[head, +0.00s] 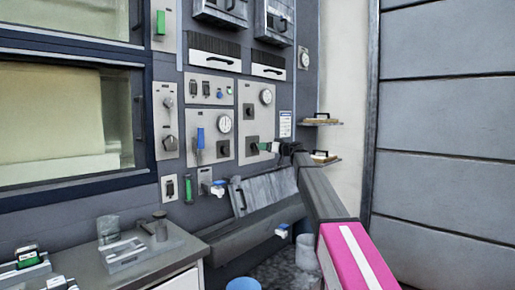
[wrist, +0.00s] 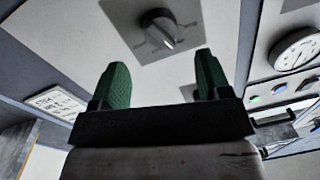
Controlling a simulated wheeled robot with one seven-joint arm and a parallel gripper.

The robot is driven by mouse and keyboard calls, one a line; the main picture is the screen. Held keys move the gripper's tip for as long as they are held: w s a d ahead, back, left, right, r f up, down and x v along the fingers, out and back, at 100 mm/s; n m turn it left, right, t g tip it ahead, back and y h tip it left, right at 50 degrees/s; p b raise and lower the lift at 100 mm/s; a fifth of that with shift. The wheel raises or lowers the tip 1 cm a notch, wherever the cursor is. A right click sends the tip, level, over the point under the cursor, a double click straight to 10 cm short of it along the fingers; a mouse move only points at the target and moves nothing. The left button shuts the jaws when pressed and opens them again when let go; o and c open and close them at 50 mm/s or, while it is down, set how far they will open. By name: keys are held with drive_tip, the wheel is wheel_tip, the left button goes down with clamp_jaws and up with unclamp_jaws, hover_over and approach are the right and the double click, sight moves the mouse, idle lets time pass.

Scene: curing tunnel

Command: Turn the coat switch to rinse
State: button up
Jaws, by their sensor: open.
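A grey rotary switch knob (wrist: 160,30) sits on a pale panel plate in the wrist view, with short marks around it; I cannot read a label there. My gripper (wrist: 158,68) is open, with its two green fingertips apart and nothing between them. The knob lies just beyond the fingertips, in line with the gap, and looks apart from them. In the head view my gripper (head: 267,147) is at the wall panel, close to the right of a dark switch (head: 252,149). This appears to be the same switch; its front is small and partly hidden.
Round gauges (head: 266,97), a blue lever (head: 200,137) and other switches crowd the panel. A white notice (head: 285,124) and small shelves (head: 322,121) are to the right. A sloping grey panel (head: 262,192) is below. A counter (head: 130,255) stands at lower left.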

sight(257, 145)
drive_tip(key=x, duration=0.6)
drive_tip(key=shift+w+a, duration=0.15)
drive_tip(key=shift+a, duration=0.05)
drive_tip(key=c, duration=0.9)
